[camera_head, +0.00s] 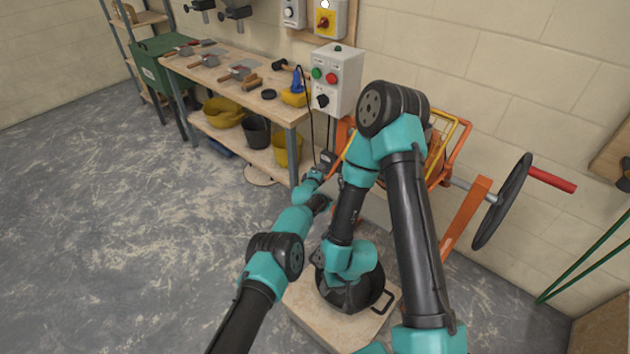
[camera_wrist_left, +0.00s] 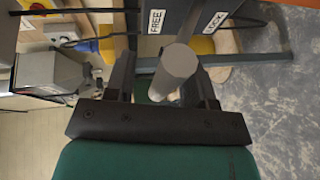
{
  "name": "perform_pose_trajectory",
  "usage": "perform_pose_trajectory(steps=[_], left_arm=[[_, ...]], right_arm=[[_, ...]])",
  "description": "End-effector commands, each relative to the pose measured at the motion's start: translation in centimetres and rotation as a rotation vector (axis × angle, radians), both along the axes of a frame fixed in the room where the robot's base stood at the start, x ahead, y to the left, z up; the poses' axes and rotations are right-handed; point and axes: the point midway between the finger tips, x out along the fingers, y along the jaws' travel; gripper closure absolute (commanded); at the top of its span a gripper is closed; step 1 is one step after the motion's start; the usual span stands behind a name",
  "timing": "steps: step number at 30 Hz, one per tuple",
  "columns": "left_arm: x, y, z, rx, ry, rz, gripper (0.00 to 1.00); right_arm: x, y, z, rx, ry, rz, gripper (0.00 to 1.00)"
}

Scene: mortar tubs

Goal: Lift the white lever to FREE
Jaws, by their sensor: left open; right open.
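The white lever (camera_wrist_left: 175,70) shows in the left wrist view as a pale, thick cylinder pointing towards the camera. It lies between the two dark fingers of my open left gripper (camera_wrist_left: 162,82), closer to the right finger; contact is unclear. A FREE label (camera_wrist_left: 156,21) and a LOCK label (camera_wrist_left: 216,21) sit on the dark panel behind it. In the head view my left gripper (camera_head: 327,160) is beside the orange machine frame, and I cannot make out the lever there. My right gripper (camera_head: 318,258) is open, low by the black tub (camera_head: 352,296), partly hidden by its wrist.
A workbench (camera_head: 222,74) with trowels and buckets stands at the left. A grey control box (camera_head: 336,78) is above the left gripper. A handwheel (camera_head: 502,200) with a red handle is at the right. The tub stands on a wooden board (camera_head: 306,302). The floor at left is clear.

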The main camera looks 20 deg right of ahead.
Motion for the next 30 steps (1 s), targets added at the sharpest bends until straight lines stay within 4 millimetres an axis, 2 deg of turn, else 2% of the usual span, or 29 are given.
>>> perform_pose_trajectory(steps=[14,30], left_arm=[[-1.1,1.0,0.3,0.000,0.001,0.000,0.50],[-3.9,3.5,1.1,0.001,0.002,-0.001,0.50]], right_arm=[[0.0,0.0,0.0,0.000,0.000,0.000,0.57],[0.0,0.0,0.0,0.000,0.000,0.000,0.57]])
